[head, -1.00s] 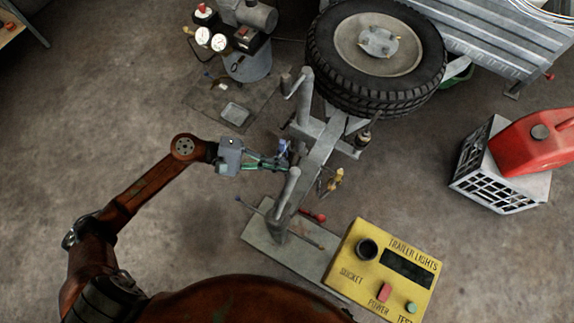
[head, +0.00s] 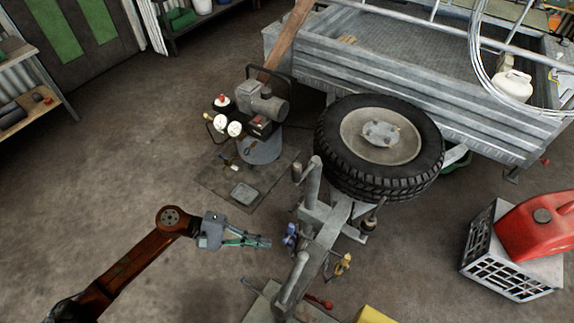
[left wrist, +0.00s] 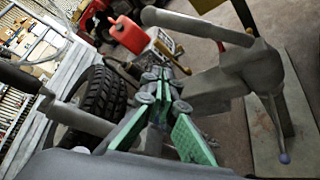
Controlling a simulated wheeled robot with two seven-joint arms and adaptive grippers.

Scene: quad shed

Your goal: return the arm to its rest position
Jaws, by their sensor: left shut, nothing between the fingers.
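My left arm (head: 130,265) reaches in from the lower left of the head view. Its gripper (head: 268,243) is shut with nothing in it, its green-sided fingers pointing right. It is just left of the grey trailer hitch frame (head: 318,250) and apart from the blue part (head: 290,236) there. In the left wrist view the closed fingers (left wrist: 165,75) point up the picture, with the grey hitch posts (left wrist: 205,28) around them. My right gripper is not in view.
A spare tyre (head: 425,150) sits on the trailer (head: 470,110) behind the hitch. A compressor (head: 258,148) stands behind my gripper. A red fuel can (head: 540,225) rests on a crate (head: 490,255) at right. The floor at left is clear.

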